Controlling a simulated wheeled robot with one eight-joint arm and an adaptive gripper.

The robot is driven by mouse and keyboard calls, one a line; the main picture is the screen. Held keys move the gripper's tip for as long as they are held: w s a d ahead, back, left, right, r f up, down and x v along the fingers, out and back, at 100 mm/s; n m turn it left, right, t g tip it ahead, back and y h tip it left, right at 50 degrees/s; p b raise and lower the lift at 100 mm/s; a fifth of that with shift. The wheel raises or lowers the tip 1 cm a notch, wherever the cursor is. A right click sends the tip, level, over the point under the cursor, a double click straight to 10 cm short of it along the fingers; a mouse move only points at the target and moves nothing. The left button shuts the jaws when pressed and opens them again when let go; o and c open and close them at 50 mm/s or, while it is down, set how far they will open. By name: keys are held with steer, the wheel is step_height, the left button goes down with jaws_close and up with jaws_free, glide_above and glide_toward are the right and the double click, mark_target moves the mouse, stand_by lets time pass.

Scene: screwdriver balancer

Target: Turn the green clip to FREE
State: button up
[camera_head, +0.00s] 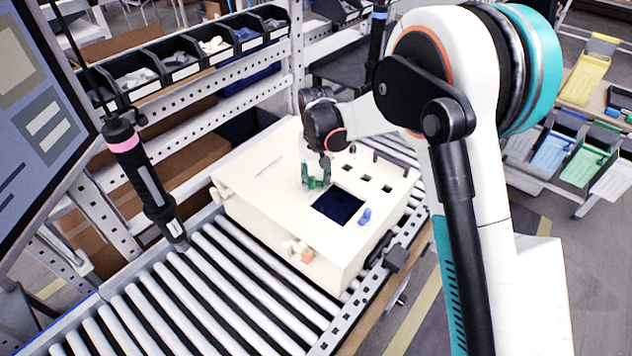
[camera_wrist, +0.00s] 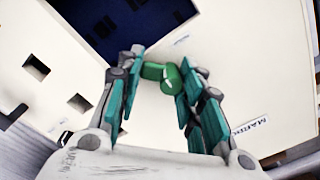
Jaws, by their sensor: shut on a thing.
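The green clip (camera_wrist: 172,78) sits on the top face of a cream box, between the teal finger pads of my gripper (camera_wrist: 160,88) in the wrist view. The fingers are closed in on the clip, with one pad at each side. In the head view my gripper (camera_head: 317,182) points down at the box top, and a bit of the green clip (camera_head: 312,183) shows between the fingers. The cream box (camera_head: 262,172) rests on the roller conveyor. No FREE marking can be read in either view; a small printed label (camera_wrist: 251,125) lies right of the clip.
A dark rectangular opening (camera_head: 339,205) lies beside the gripper, with a blue clip (camera_head: 365,216) near it. An orange piece (camera_head: 307,255) is on the box's front side. A screwdriver (camera_head: 146,180) hangs at left, above the rollers (camera_head: 215,290). Parts bins (camera_head: 180,66) stand behind.

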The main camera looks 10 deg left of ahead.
steer(key=n, duration=0.2)
steer(key=n+b, duration=0.1)
steer(key=n, duration=0.2)
steer(key=shift+w+a+n, duration=0.15)
steer(key=shift+w+n, duration=0.1)
steer(key=shift+n, duration=0.05)
steer(key=shift+w+a+n+b, duration=0.15)
steer(key=shift+n+b, duration=0.35)
steer(key=shift+n, duration=1.6)
steer(key=o, duration=1.1)
steer(key=shift+r, duration=0.1)
step_height(320, 180, up, 12)
steer(key=shift+f, duration=0.1)
